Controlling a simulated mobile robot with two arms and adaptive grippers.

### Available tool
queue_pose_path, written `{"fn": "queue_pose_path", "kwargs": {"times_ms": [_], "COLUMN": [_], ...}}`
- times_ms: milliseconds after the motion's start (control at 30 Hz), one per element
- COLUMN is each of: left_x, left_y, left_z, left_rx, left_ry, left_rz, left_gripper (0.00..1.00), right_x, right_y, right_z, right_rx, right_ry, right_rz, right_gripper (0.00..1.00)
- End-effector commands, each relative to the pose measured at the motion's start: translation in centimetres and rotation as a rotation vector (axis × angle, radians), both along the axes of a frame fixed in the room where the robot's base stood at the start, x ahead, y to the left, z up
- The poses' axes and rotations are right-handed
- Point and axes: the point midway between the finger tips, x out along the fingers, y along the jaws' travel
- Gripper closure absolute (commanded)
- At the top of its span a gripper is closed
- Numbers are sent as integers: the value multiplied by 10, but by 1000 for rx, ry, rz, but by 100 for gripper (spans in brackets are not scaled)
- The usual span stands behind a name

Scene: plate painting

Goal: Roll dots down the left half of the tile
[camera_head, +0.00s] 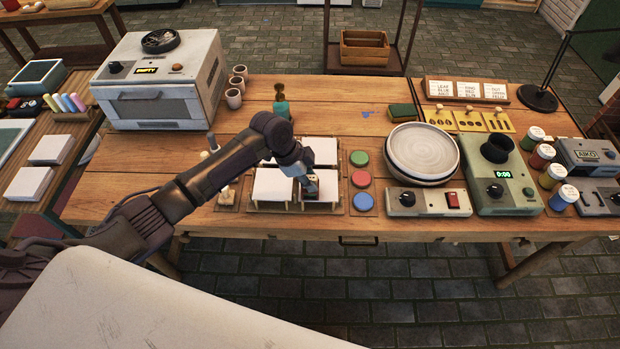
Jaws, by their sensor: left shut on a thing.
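White square tiles sit on a low wooden rack in the middle of the table: a front left tile (272,186), a back right tile (321,150) and a front right tile (329,182). My left gripper (308,184) reaches in from the left and points down at the left side of the front right tile. It is shut on a small tool, mostly hidden by the fingers, so its pattern and whether it touches the tile cannot be told. My right gripper is out of view.
Green (359,158), red (361,179) and blue (364,201) round pads lie right of the rack. Yellow pattern cards (467,121) lie farther right, behind a turntable (422,152) and a grey timer machine (503,181). A kiln (160,82) stands back left.

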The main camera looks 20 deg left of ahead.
Motion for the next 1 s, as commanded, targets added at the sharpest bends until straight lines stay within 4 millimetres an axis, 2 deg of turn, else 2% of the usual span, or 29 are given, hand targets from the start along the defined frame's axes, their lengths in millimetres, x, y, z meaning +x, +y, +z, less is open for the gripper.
{"fn": "queue_pose_path", "kwargs": {"times_ms": [1000], "left_x": [7], "left_y": [2], "left_z": [-3], "left_rx": [0], "left_ry": [1], "left_rz": [0], "left_gripper": [100], "right_x": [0], "right_y": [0], "right_z": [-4], "right_rx": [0], "right_ry": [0], "right_rz": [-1], "right_gripper": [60]}}
